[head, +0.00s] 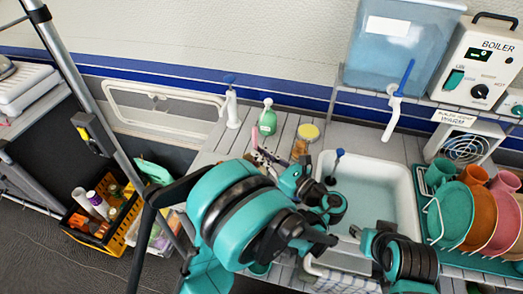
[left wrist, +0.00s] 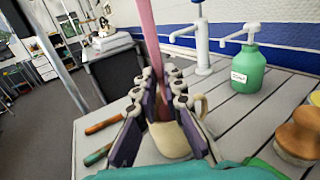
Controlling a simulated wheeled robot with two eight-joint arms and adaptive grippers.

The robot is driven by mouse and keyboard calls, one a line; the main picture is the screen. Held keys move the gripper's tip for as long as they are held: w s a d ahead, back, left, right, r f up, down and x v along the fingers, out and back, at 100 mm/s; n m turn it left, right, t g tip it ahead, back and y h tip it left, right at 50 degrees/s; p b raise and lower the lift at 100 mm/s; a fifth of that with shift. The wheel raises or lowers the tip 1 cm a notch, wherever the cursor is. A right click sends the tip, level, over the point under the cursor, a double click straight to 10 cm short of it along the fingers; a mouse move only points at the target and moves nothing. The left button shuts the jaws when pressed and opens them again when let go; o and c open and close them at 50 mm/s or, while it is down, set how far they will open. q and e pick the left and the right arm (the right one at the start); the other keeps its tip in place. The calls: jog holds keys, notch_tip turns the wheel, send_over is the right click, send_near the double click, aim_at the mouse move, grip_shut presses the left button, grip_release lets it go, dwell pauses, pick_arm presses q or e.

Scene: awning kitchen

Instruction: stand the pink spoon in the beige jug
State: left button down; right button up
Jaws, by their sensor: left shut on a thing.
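The pink spoon (left wrist: 147,35) stands nearly upright between the fingers of my left gripper (left wrist: 165,105), which is shut on it. In the head view the spoon's upper part (head: 254,138) sticks up beyond my left gripper (head: 268,160). The beige jug (left wrist: 172,143) stands on the slatted counter directly beyond and below the fingers, its handle to the right. The spoon's lower part runs down toward the jug's mouth; the fingers partly hide it, so I cannot tell how deep it reaches. My arm hides the jug in the head view.
A green pump bottle (left wrist: 243,67) and a white tap (left wrist: 203,45) stand behind the jug. A brown-topped brush (left wrist: 298,135) is at the right. Two handled tools (left wrist: 104,122) lie left of the jug. The sink (head: 390,180) and dish rack (head: 435,222) are farther right.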

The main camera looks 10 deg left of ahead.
pick_arm(q)
jog(key=shift+f, duration=0.3)
jog(key=c, duration=1.6)
grip_release()
jog(key=shift+o, duration=0.2)
jog(key=shift+r, duration=0.15)
notch_tip(320, 180, up, 10)
